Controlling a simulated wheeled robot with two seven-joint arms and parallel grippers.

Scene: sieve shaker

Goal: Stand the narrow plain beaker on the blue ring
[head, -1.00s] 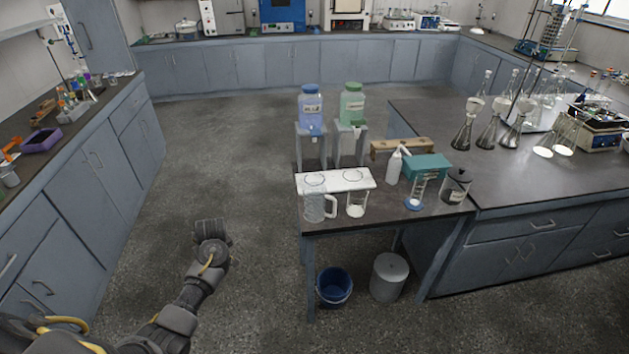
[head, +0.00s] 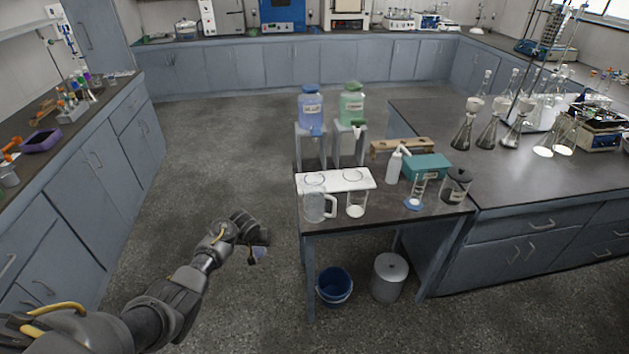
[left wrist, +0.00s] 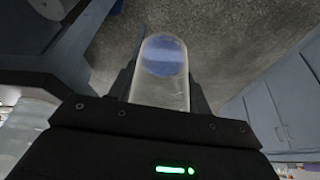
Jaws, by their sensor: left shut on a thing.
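My left gripper (head: 257,243) is in front of and left of the small table, over open floor. In the left wrist view its fingers (left wrist: 163,92) are shut on a clear, smooth-sided vessel (left wrist: 160,85), with a blue patch showing at its far end. This vessel (head: 259,253) is small and partly hidden in the head view. The blue ring (head: 413,204) lies near the table's front right. A narrow glass (head: 418,187) shows at the ring; I cannot tell whether it stands on or behind it. A wider glass beaker (head: 356,205) and a handled glass jug (head: 315,208) stand left of it. My right gripper is not in view.
The small table (head: 385,218) also holds a white board (head: 362,179), a wash bottle (head: 394,168), a teal box (head: 428,165) and a dark-lidded jar (head: 456,187). A blue bucket (head: 333,287) and a grey bin (head: 389,277) stand below. Floor left of the table is clear.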

